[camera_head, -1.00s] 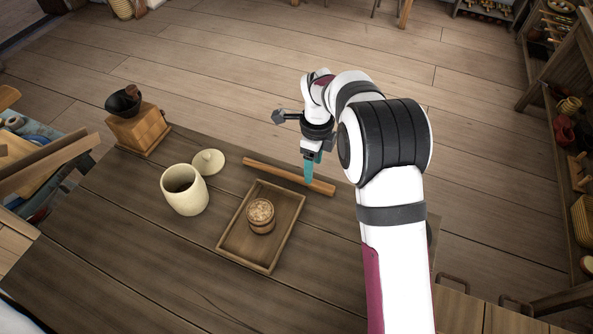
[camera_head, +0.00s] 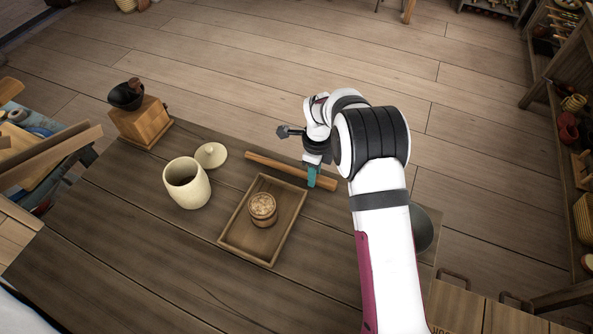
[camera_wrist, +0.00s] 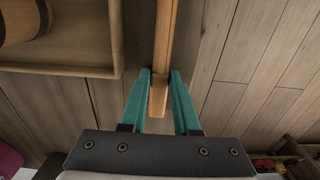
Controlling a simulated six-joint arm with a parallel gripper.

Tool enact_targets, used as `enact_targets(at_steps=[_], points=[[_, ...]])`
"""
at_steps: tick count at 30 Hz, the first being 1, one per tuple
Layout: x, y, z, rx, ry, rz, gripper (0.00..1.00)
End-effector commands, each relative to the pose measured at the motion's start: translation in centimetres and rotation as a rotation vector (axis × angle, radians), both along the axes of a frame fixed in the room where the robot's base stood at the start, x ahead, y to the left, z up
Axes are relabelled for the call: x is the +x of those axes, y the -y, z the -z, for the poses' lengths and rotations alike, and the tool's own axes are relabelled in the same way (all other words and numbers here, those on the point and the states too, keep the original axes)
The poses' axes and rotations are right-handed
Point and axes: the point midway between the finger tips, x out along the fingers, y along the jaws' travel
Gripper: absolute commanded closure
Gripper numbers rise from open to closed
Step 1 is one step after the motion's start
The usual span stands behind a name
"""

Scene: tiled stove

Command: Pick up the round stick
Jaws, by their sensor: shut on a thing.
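The round stick (camera_head: 270,166) is a long brown wooden rod lying near the far edge of the table, behind the tray. In the wrist view the stick (camera_wrist: 163,50) runs up the picture from between my fingers. My gripper (camera_head: 312,184) has teal fingers and is at the right part of the stick. In the wrist view my gripper (camera_wrist: 160,80) has one finger on each side of the stick, close to its near end, and is shut on it. Whether the stick is lifted off the table is hard to tell.
A wooden tray (camera_head: 232,258) holding a round wooden box (camera_head: 262,210) lies just in front of the stick. A cream jar (camera_head: 187,185), its lid (camera_head: 211,156) and a coffee grinder (camera_head: 141,121) stand to the left. The table's front left is clear.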

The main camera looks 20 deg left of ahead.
Motion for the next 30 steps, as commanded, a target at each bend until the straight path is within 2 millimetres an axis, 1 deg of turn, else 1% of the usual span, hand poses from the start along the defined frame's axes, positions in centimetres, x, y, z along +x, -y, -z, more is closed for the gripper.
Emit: enact_targets(at_steps=[14,17,20,23,24,25,30], points=[[0.0,0.0,0.0,0.000,0.000,0.000,1.00],[0.0,0.0,-0.4,0.000,0.001,0.000,1.00],[0.1,0.0,-1.4,0.001,0.002,-0.001,1.00],[0.1,0.0,-3.1,0.001,0.003,0.000,1.00],[0.1,0.0,-3.9,0.001,0.003,0.000,1.00],[0.1,0.2,-4.5,-0.001,0.002,0.002,1.00],[0.1,4.3,-6.7,-0.001,0.002,0.005,1.00]])
